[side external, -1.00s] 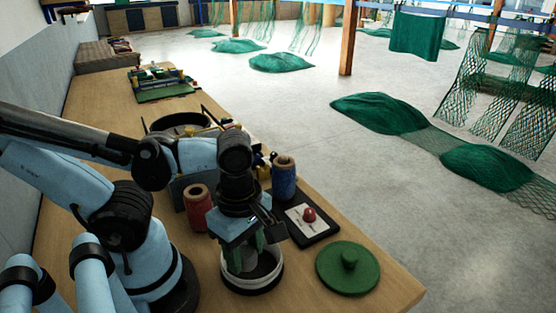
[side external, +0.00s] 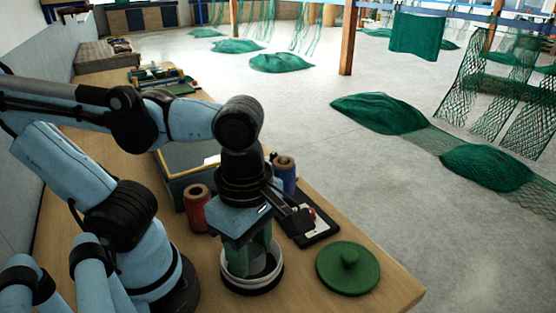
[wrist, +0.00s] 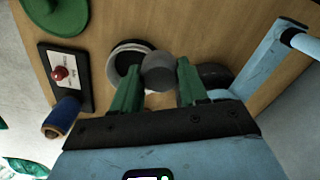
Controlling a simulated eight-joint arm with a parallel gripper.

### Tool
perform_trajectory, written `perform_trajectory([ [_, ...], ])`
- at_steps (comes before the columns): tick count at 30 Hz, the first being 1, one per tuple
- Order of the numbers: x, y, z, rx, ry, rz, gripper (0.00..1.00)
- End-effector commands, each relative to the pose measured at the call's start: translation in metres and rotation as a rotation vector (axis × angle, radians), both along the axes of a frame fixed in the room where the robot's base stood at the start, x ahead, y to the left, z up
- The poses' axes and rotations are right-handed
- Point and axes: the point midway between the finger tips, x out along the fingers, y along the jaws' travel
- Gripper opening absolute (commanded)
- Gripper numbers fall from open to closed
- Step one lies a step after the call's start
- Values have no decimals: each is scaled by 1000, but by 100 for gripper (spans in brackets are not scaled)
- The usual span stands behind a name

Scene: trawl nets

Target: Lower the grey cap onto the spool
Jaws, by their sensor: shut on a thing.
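My gripper (side external: 248,250) points down over a dark round holder with a white rim (side external: 266,285) near the front of the bench. In the wrist view its green fingers (wrist: 158,84) are shut on a grey round piece, which I take to be the grey cap (wrist: 158,70). The cap overlaps the edge of the white-rimmed holder (wrist: 117,62) in that view; the gap between them cannot be judged. A red spool (side external: 196,207) stands upright left of the gripper, and a blue spool (side external: 285,172) behind it. I cannot tell which spool is meant.
A green knobbed lid (side external: 348,268) lies right of the holder. A black plate with a white card and red knob (side external: 312,215) lies behind it, partly hidden by my gripper. A grey, yellow-edged box (side external: 182,160) stands behind my arm. Bench near the lid is clear.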

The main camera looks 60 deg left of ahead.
Motion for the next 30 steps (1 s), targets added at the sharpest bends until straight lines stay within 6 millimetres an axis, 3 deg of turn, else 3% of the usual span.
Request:
perform_trajectory([
  [8, 78, 35, 28, 0, 0, 151, 14],
  [14, 131, 82, 38, 0, 0, 250, 14],
  [18, 162, 126, 40, 0, 0, 320, 14],
  [24, 190, 191, 38, 0, 0, 400, 14],
  [30, 199, 229, 34, 0, 0, 441, 14],
])
